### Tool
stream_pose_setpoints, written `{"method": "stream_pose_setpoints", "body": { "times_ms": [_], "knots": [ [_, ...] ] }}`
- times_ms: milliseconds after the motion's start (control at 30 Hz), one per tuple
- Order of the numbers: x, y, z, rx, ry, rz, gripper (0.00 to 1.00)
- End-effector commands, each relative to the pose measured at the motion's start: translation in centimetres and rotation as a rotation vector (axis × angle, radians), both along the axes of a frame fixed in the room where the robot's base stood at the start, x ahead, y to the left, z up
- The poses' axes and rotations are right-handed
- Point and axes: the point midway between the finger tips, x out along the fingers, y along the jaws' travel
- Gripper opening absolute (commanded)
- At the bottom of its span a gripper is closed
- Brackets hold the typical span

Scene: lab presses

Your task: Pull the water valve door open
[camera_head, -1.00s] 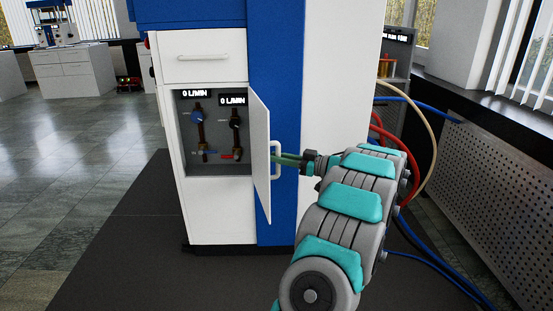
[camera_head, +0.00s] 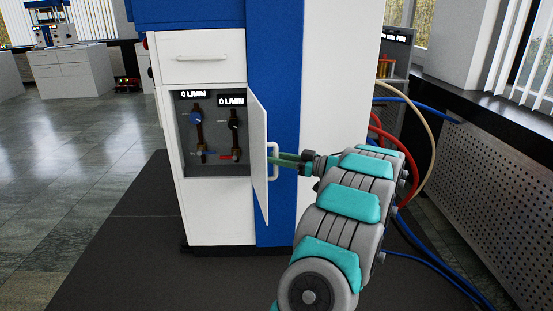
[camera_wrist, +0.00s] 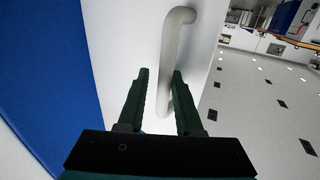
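The water valve door (camera_head: 260,150) is a white panel standing well open, swung out from the right side of the valve compartment (camera_head: 188,166). Its white bar handle (camera_head: 274,162) faces right, and my gripper (camera_head: 283,159) is at it. In the wrist view the handle (camera_wrist: 171,60) runs between the two dark green fingertips of my gripper (camera_wrist: 161,74). The fingers are apart. A gap shows between the left finger and the bar; the right finger is close to the bar, and I cannot tell whether it touches.
A closed drawer (camera_head: 202,57) sits above. Hoses (camera_head: 428,150) hang at the right near a perforated panel (camera_head: 490,190).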

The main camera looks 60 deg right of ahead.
Motion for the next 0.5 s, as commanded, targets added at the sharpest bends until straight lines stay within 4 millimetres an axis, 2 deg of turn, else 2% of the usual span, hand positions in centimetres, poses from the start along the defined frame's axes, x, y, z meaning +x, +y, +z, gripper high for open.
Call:
{"method": "stream_pose_setpoints", "body": {
  "times_ms": [400,500],
  "knots": [
    [-6.0,-0.4,-0.1,-0.001,0.000,-0.001,0.50],
    [-6.9,-0.5,-0.1,-0.001,0.000,0.000,0.50]
  ]
}}
